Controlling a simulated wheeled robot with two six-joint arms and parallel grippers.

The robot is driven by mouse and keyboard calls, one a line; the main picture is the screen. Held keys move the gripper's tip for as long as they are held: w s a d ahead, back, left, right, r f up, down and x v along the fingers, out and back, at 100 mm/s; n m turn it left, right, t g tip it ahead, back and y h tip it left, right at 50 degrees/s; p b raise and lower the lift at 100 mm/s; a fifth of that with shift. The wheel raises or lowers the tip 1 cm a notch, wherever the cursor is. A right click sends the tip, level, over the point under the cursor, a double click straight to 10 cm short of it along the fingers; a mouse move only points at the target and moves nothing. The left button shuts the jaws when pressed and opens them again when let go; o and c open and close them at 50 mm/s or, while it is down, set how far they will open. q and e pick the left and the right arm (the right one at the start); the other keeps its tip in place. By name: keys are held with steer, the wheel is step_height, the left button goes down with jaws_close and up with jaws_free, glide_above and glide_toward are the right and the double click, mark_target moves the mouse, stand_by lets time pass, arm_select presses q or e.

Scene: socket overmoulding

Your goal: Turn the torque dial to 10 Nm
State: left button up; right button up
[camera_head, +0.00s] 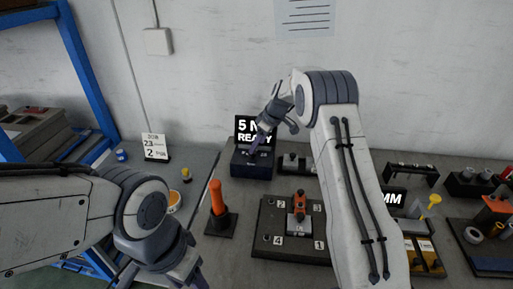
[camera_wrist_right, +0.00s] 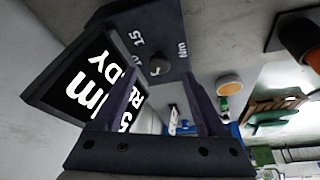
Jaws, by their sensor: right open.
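The torque unit is a dark box (camera_head: 243,171) at the back middle of the bench, and its screen (camera_head: 245,126) reads 5 N and READY, partly covered by my right gripper. My right gripper (camera_head: 254,154) is at the front of the box. In the right wrist view, the round dial knob (camera_wrist_right: 159,65) sits on the box face near the marks 10, 15 and Nm. The open fingers (camera_wrist_right: 164,82) lie to either side of the knob in the picture; I cannot tell whether they touch it. My left gripper (camera_head: 188,276) is at the bottom edge, mostly cut off.
An orange-handled tool (camera_head: 217,197) stands left of a numbered black plate (camera_head: 268,215). A white sign (camera_head: 155,147) and a yellow-orange cup (camera_head: 174,201) are at the left. Black racks (camera_head: 412,172) and an orange-topped part (camera_head: 494,210) fill the right. Some bench left of the orange tool is clear.

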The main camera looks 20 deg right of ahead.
mark_target(255, 153)
steer(key=shift+p+x, duration=0.3)
steer(key=shift+x, duration=1.65)
